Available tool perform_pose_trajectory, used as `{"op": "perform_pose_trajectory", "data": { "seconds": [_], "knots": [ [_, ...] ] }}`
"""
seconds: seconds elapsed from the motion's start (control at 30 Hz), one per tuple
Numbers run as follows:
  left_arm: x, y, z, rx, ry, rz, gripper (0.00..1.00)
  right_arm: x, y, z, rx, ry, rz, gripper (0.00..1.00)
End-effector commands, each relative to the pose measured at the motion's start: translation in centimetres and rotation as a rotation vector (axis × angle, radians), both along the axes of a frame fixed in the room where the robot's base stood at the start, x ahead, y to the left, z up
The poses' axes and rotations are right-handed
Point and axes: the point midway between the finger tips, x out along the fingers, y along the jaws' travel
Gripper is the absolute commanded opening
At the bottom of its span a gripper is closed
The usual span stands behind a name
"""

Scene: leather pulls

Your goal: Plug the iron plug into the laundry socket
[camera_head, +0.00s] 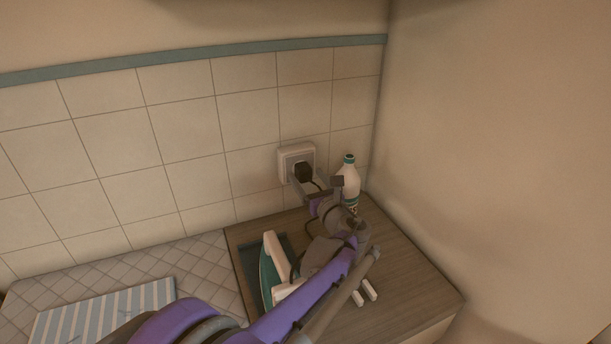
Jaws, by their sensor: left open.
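The laundry socket (285,161) is a white square outlet on the tiled wall. The black iron plug (303,172) sits at the socket's face and appears seated in it; its exact depth cannot be told. A dark cord runs down from the plug behind my gripper. My left gripper (317,183) is open just in front of the plug, its grey fingers apart; whether one touches the plug cannot be told. My right gripper is out of view.
A white bottle with a teal cap (349,172) stands close right of my gripper. Small white pieces (369,290) lie on the wooden counter (410,285). A striped cloth (95,312) lies at lower left. The counter's right part is clear.

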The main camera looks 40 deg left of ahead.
Motion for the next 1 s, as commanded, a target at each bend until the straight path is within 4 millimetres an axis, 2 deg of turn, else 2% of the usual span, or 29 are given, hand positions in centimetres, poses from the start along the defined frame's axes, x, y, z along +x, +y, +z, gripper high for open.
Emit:
{"op": "perform_pose_trajectory", "data": {
  "seconds": [0.2,0.4,0.57,1.0],
  "knots": [
    [-1.7,-4.4,-0.1,-0.001,0.000,-0.005,0.82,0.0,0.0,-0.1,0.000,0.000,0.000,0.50],
    [-2.9,-7.1,0.0,-0.001,0.000,-0.002,0.82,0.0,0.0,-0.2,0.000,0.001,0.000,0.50],
    [-3.3,-8.0,0.0,0.000,0.000,-0.001,0.82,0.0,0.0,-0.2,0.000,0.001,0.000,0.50],
    [-3.4,-8.0,0.0,0.000,0.000,0.000,0.82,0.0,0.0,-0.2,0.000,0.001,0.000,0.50]
  ]
}}
